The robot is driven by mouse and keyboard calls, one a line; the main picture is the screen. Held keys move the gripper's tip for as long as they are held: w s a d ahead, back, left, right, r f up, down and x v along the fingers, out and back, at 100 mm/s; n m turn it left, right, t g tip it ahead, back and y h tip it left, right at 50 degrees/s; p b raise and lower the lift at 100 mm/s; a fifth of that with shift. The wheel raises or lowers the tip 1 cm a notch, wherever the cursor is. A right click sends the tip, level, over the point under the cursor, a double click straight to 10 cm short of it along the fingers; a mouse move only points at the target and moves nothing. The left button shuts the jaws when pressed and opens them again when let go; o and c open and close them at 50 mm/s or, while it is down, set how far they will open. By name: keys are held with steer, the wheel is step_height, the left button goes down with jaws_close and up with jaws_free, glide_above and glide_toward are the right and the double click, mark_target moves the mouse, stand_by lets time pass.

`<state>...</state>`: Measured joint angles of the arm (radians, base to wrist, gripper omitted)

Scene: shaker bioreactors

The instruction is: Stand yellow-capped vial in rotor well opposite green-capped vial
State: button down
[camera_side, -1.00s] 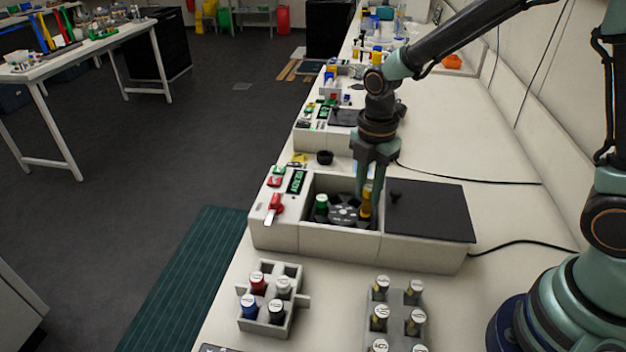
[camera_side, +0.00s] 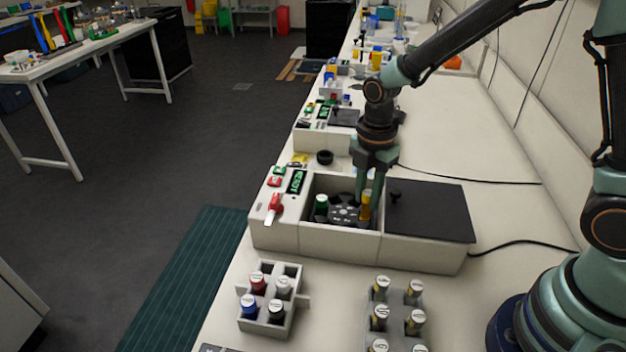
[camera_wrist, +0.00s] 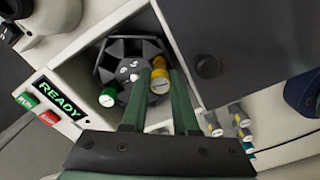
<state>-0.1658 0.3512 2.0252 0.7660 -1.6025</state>
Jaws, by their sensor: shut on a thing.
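The yellow-capped vial (camera_side: 365,203) is upright between the fingers of my gripper (camera_side: 369,196), at the right side of the rotor. In the wrist view, my gripper (camera_wrist: 160,92) is shut on the vial (camera_wrist: 160,80). The black rotor (camera_side: 344,213) sits inside the open chamber of the shaker. The green-capped vial (camera_side: 321,204) stands in a rotor well at the left, across the hub from the held vial; it also shows in the wrist view (camera_wrist: 107,98). The held vial's lower end is hidden, so its depth in the well cannot be told.
The dark lid (camera_side: 430,210) with a knob lies right of the chamber. The control panel reads READY (camera_side: 297,181). In front stand a rack of several coloured-cap vials (camera_side: 291,320) and another vial rack (camera_side: 398,310).

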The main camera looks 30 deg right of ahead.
steer(key=shift+f, duration=0.2)
stand_by(0.5)
steer(key=shift+f, duration=0.35)
steer(key=shift+f, duration=0.35)
steer(key=shift+f, duration=0.3)
steer(key=c, duration=0.6)
jaws_free()
